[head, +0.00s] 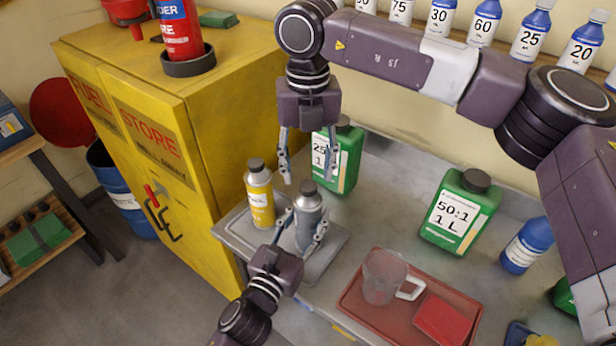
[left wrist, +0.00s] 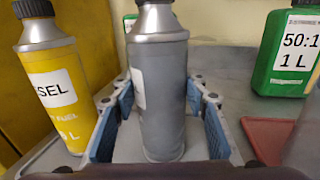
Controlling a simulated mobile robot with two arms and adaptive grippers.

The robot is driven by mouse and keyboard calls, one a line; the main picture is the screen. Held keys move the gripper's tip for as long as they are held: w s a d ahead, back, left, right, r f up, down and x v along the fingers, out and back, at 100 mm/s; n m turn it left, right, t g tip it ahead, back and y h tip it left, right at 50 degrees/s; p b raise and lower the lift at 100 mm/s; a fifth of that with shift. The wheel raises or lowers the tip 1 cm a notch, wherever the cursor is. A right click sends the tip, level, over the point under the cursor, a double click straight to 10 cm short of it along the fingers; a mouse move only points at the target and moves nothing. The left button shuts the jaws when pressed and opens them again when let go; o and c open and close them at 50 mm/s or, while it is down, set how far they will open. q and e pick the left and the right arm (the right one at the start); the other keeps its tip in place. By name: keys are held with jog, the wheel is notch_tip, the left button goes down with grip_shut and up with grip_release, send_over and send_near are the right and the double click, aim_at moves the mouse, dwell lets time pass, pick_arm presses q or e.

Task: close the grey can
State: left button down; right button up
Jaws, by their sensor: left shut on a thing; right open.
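The grey can (head: 308,218) stands upright on a grey tray (head: 238,237), beside a yellow can (head: 259,197) with a dark cap. A dark cap (head: 308,187) shows on its top; I cannot tell how firmly it sits. My left gripper (head: 303,231) is shut around the can's body. In the left wrist view the grey can (left wrist: 160,95) stands between the blue-padded fingers, its top cut off by the frame edge. My right gripper (head: 308,177) points down, open and empty, its fingertips around and just above the can's top.
A green 25:1 bottle (head: 347,160) stands close behind the right gripper. A green 50:1 bottle (head: 458,212) stands further right. A red tray (head: 360,312) with a clear jug (head: 383,276) lies in front. A yellow cabinet (head: 215,120) borders the left side.

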notch_tip(320, 180, up, 9)
dwell(0.3)
pick_arm(q)
jog(key=c, duration=1.1)
grip_release()
pick_arm(e)
jog(key=shift+f, duration=0.1)
pick_arm(q)
jog(key=shift+s, duration=0.1)
jog(key=v, duration=1.1)
jog(key=shift+s+a, duration=0.2)
jog(key=shift+s, duration=0.15)
jog(key=shift+r, duration=0.1)
